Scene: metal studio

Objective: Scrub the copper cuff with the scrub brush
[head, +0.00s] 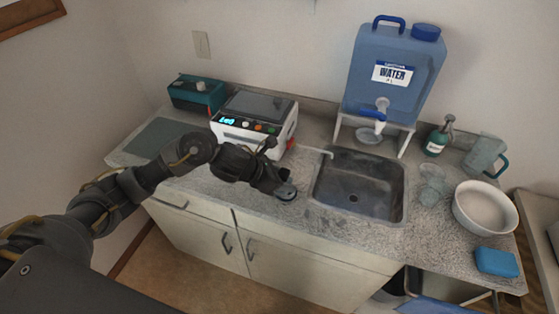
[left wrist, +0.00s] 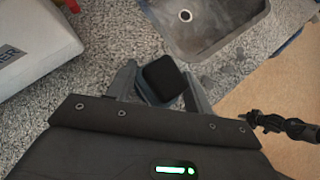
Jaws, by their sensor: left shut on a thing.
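My left gripper (head: 284,190) is low over the counter, between the white machine and the sink. In the left wrist view its fingers (left wrist: 160,88) are closed on a dark, rounded block with a blue-grey side, which looks like the scrub brush (left wrist: 162,78). Only its top and part of a side show; whether it touches the counter I cannot tell. I cannot make out the copper cuff in either view. A dark jointed part at the right of the left wrist view looks like my right arm and gripper (left wrist: 262,121); its fingers are unclear.
The sink (head: 358,187) lies just right of the left gripper. The white machine (head: 254,123) and teal box (head: 197,93) stand behind. The water jug (head: 393,70) stands on a rack. A soap bottle (head: 437,141), pitcher (head: 483,155), bowl (head: 485,209) and blue sponge (head: 497,262) are right.

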